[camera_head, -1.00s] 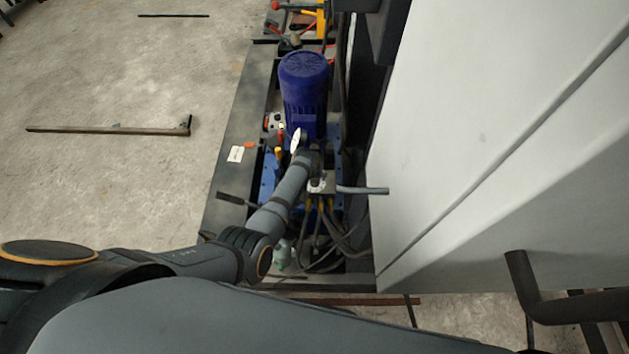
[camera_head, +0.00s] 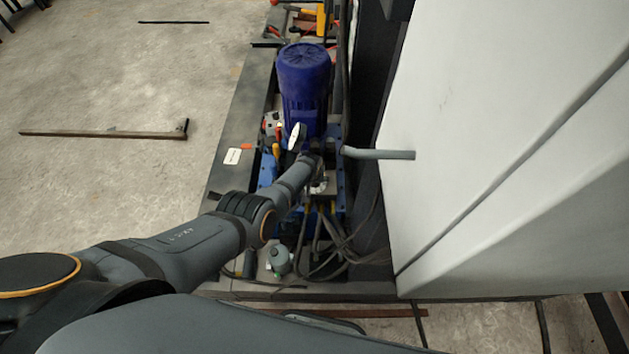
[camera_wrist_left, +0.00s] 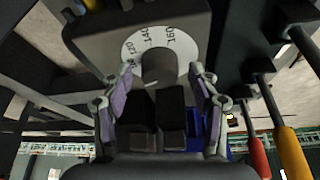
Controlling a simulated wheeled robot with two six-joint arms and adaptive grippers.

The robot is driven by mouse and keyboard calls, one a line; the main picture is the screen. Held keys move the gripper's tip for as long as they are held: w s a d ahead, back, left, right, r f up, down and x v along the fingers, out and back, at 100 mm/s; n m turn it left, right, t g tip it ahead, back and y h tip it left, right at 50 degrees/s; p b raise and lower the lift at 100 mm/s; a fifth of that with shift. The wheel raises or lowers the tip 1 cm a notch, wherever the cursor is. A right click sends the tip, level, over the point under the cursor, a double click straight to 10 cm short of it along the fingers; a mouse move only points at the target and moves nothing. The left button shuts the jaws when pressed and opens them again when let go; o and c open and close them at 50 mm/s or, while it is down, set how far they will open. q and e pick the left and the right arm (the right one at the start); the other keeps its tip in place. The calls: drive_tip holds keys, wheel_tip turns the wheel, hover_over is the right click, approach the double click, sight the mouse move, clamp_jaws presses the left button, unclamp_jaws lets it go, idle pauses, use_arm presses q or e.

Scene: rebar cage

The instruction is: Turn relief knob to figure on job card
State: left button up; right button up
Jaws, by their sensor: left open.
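In the left wrist view, a dark round relief knob (camera_wrist_left: 160,67) stands at the centre of a white dial plate (camera_wrist_left: 181,42) with black figures around its upper part. In the head view, my left arm reaches to the pump unit, and the gripper (camera_head: 306,146) is mostly hidden behind the wrist. A small white card (camera_head: 232,156), possibly the job card, lies left of the unit; its writing is unreadable. My right gripper is out of view.
A blue motor (camera_head: 304,85) stands just beyond my left gripper. A grey pipe (camera_head: 378,153) sticks out to the right, near a large white panel (camera_head: 480,140). Red and yellow handles (camera_wrist_left: 290,152) stand right of the gripper. Hoses (camera_head: 335,240) loop below.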

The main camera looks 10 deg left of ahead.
use_arm(q)
drive_tip(key=c, duration=1.2)
drive_tip(key=shift+o, duration=0.2)
drive_tip(key=m+h, duration=0.1)
drive_tip(key=m, duration=0.1)
drive_tip(key=shift+a+m, duration=0.1)
drive_tip(key=shift+m, duration=0.2)
drive_tip(key=shift+f+m+g+h+b, duration=0.1)
drive_tip(key=shift+m+g+h+b, duration=0.4)
drive_tip(key=shift+m, duration=1)
drive_tip(key=o, duration=1.2)
drive_tip(key=shift+c, duration=0.2)
